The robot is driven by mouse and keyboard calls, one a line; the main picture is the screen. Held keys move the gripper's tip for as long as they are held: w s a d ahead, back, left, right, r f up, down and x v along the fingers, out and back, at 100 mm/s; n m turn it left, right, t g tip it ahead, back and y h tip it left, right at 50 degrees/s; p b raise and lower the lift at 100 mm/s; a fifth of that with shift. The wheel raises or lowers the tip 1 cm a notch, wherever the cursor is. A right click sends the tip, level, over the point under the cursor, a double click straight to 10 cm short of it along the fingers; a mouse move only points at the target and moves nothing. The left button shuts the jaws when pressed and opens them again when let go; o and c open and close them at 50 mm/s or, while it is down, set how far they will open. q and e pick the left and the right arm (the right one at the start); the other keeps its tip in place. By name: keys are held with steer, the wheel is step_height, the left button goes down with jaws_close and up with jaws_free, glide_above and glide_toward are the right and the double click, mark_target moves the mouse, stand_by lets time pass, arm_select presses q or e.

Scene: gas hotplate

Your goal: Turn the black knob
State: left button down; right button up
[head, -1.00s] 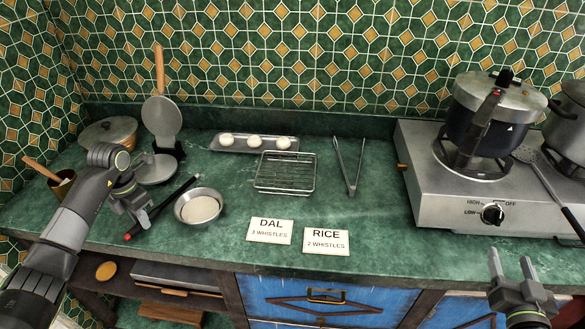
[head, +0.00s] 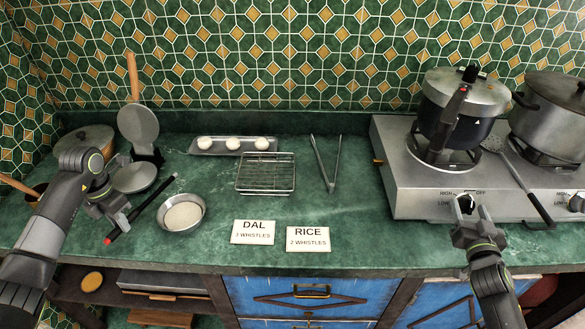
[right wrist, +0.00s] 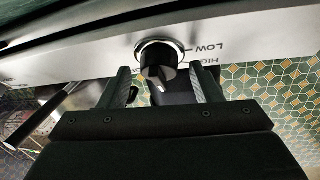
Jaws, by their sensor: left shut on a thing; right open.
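The black knob (right wrist: 157,65) sits on the front panel of the gas hotplate (head: 400,190), with HIGH, LOW and OFF printed round it. In the head view it is largely hidden by my right gripper (head: 465,208). In the right wrist view my right gripper (right wrist: 165,88) is open, one finger either side of the knob and apart from it. A second black knob (head: 576,203) is at the right edge of the head view. My left gripper (head: 117,208) is shut on a black stick with a red tip (head: 150,204), over the left counter.
A pressure cooker (head: 460,115) stands on the left burner and a lidded pot (head: 550,115) on the right. A skimmer (head: 520,180) lies across the hotplate, its handle past the front edge. DAL (head: 253,232) and RICE (head: 308,239) cards and a bowl (head: 181,213) are on the counter.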

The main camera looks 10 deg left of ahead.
steer(key=shift+c, duration=0.5)
